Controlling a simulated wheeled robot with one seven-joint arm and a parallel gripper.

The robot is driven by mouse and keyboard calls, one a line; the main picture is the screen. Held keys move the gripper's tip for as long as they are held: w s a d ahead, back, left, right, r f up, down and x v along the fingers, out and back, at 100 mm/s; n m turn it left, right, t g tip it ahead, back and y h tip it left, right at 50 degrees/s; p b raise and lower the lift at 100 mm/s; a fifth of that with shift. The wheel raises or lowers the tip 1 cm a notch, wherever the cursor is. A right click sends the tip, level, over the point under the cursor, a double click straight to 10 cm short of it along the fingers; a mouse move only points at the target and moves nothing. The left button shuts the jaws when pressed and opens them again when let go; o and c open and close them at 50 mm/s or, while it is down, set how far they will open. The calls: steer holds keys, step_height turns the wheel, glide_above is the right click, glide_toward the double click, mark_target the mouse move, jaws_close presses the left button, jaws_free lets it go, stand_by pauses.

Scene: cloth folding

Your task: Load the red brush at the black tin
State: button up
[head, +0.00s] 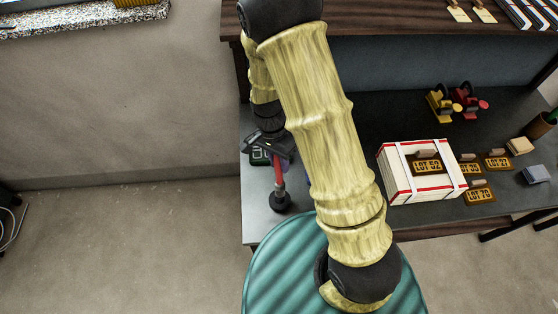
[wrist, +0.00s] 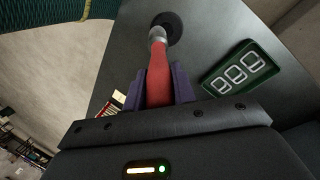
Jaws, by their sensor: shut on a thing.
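The red brush (head: 279,174) is in my gripper (head: 276,155), at the left end of the dark counter. In the wrist view, the red handle (wrist: 158,78) lies between the two purple finger pads (wrist: 158,88), which are shut on it. The brush points down, with a grey ferrule at its far end. A round black thing (head: 280,202), which looks like the black tin, is at the brush's lower end; it also shows in the wrist view (wrist: 171,25). The bristles are hidden, so I cannot tell whether they touch its contents.
A green plate with 999 (wrist: 241,69) lies beside the brush. A white box with red edges, LOT 52 (head: 422,172), stands to the right near several lot tags (head: 480,193). Red and yellow stamps (head: 457,103) are farther back. The counter's left edge is close to the tin.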

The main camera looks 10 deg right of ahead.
steer(key=shift+r+p, duration=0.8)
steer(key=shift+r, duration=0.35)
steer(key=shift+f, duration=0.1)
